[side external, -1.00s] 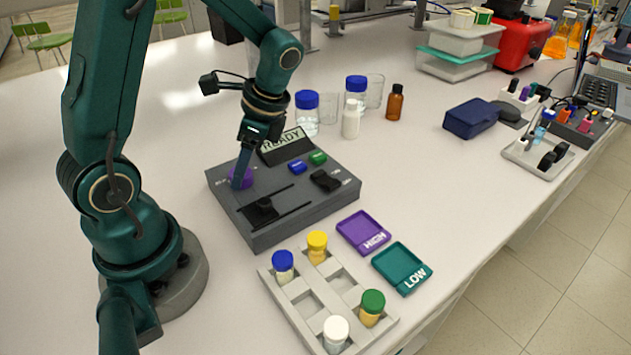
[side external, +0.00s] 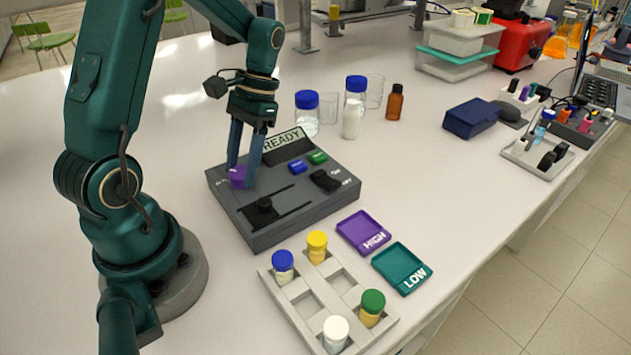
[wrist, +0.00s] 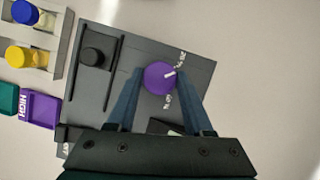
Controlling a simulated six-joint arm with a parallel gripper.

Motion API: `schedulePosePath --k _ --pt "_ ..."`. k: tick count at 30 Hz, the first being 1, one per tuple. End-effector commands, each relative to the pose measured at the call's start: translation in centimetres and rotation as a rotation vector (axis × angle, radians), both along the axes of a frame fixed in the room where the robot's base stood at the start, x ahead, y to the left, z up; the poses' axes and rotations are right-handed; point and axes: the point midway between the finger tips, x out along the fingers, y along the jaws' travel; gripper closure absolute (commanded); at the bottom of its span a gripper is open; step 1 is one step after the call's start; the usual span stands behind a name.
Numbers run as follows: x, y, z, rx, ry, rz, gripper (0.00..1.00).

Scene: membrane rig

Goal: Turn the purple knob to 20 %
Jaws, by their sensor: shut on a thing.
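The purple knob (side external: 237,176) sits on the top of the grey rig box (side external: 270,228), at its left back corner. My gripper (side external: 241,180) comes down from above with one blue finger on each side of the knob. In the wrist view my gripper (wrist: 161,80) has its fingertips against the knob's two sides, shut on it. The fingers hide part of the knob in the side view.
The rig also carries a READY display (side external: 284,141), a blue button (side external: 297,167), a green button (side external: 317,157), a black switch (side external: 326,181) and a black slider (side external: 263,209). A vial rack (side external: 311,303) and purple HIGH (side external: 363,232) and teal LOW (side external: 402,268) trays lie in front.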

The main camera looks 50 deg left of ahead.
Motion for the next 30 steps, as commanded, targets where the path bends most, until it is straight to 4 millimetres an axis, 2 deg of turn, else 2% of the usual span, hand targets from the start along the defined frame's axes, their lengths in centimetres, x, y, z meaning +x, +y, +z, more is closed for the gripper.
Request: schedulePosePath --k 12,28,29,30 --pt "-0.06 0.06 0.03 -0.003 0.001 0.175 1.00" --pt "-0.07 0.07 0.01 -0.001 0.001 0.194 1.00" --pt "-0.07 0.07 0.01 -0.001 0.001 0.194 0.37" --pt "-0.07 0.08 0.01 -0.001 0.001 0.194 0.22"
